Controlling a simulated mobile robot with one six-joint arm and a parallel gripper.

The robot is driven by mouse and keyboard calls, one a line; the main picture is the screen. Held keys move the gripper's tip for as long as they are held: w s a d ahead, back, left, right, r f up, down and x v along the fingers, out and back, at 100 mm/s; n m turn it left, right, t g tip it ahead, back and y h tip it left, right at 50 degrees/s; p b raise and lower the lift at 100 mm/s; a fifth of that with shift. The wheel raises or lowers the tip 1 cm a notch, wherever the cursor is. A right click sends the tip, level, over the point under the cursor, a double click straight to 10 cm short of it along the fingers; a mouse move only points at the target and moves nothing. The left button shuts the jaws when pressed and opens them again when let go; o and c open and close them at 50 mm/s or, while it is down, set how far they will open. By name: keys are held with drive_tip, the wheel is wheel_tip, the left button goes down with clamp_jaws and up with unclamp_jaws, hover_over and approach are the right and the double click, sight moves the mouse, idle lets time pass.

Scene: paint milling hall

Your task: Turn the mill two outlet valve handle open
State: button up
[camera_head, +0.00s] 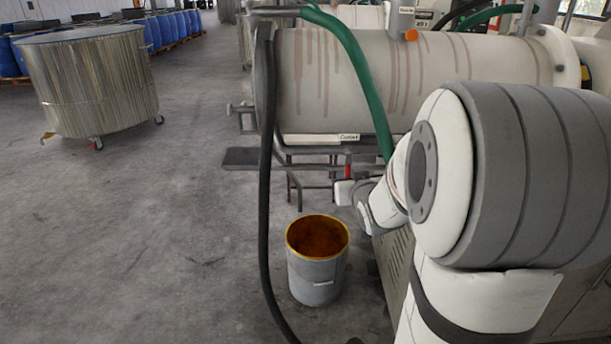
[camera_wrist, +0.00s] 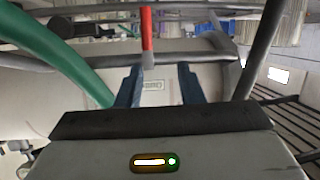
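The outlet valve handle is a red lever (camera_wrist: 146,30), seen in the wrist view beyond my fingertips, nearer the left finger. It also shows small in the head view (camera_head: 348,164), under the mill's white "Outlet" label (camera_head: 349,137). The mill (camera_head: 440,75) is a pale horizontal cylinder with reddish streaks. My gripper (camera_wrist: 160,68) is open, its two dark blue fingers apart with nothing between them. The red lever appears ahead of the fingers, not between them. In the head view my gripper (camera_head: 346,192) is small, just below the lever, and its fingers are hard to make out.
An open bucket (camera_head: 315,278) with orange-brown contents stands on the floor below. A black hose (camera_head: 266,170) hangs left, and a green hose (camera_head: 362,85) crosses the mill's front. A wheeled metal vat (camera_head: 95,85) stands far left. Floor between is clear.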

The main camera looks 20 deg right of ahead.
sight(348, 168)
drive_tip(key=w+d+f+t+b, duration=0.2)
drive_tip(key=d+f+t+b, duration=0.1)
drive_tip(key=f+b, duration=0.25)
drive_tip(key=shift+y, duration=0.5)
drive_tip(key=shift+w+d+f+p, duration=0.1)
drive_tip(key=shift+w, duration=1.2)
drive_tip(key=shift+w+d+f+p, duration=0.1)
drive_tip(key=shift+w+d+f, duration=0.05)
drive_tip(key=shift+w, duration=1.2)
drive_tip(key=shift+w+d+f+p, duration=0.1)
drive_tip(key=shift+w, duration=1.2)
drive_tip(key=shift+c, duration=0.3)
clamp_jaws()
drive_tip(key=shift+d, duration=0.1)
